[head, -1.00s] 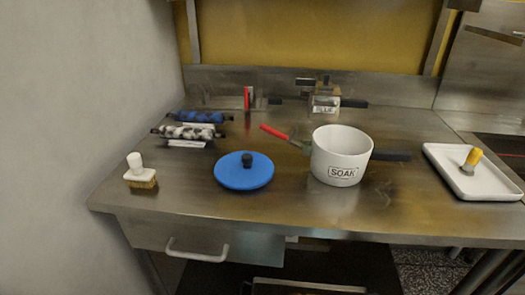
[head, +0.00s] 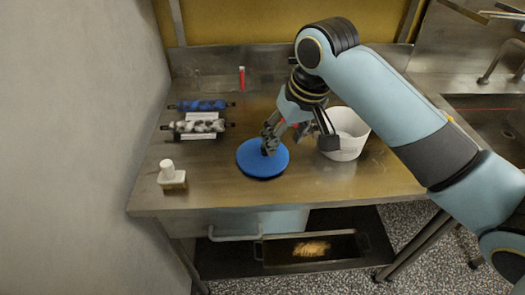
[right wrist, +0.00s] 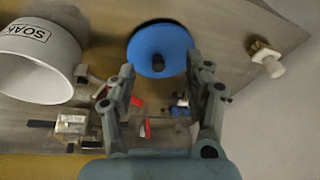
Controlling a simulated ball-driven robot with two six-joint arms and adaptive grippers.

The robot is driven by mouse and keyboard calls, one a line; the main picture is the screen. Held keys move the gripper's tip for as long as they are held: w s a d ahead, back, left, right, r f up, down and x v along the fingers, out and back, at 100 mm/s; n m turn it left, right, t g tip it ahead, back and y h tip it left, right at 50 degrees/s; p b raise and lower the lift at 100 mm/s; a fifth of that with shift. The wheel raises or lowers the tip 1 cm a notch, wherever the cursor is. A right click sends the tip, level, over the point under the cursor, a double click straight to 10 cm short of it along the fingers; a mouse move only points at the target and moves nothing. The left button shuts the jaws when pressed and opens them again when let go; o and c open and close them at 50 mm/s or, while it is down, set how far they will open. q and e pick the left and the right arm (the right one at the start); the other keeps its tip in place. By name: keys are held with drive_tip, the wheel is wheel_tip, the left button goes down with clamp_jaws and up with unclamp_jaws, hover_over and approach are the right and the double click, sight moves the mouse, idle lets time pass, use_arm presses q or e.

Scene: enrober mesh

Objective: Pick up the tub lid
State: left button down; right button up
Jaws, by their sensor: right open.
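The tub lid is a round blue disc (head: 258,168) with a dark knob, lying flat on the steel bench. In the head view my right gripper (head: 298,139) is above and behind it, one finger overlapping the lid's rear and covering most of the knob. In the right wrist view the lid (right wrist: 160,42) and its knob (right wrist: 158,63) lie beyond and between the two spread fingertips (right wrist: 161,66). My right gripper is open and holds nothing. I cannot tell whether a finger touches the lid. My left gripper is not in view.
A white pot (head: 350,137), marked SOAK in the wrist view, stands right of the lid, close to my gripper. A white-handled brush (head: 171,178) stands at the front left. Blue and speckled rollers (head: 200,125) lie behind it. The front centre bench is clear.

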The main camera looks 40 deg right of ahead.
drive_tip(key=m, duration=0.1)
approach(263, 153)
drive_tip(key=shift+w+d+f, duration=0.25)
drive_tip(key=shift+w+f, duration=0.15)
drive_tip(key=shift+f, duration=0.15)
drive_tip(key=shift+w+d+f, duration=0.25)
drive_tip(key=shift+w+f, duration=0.2)
drive_tip(key=shift+f, duration=0.1)
drive_tip(key=x, duration=0.5)
drive_tip(key=shift+f, duration=0.35)
drive_tip(key=shift+s, duration=0.1)
clamp_jaws()
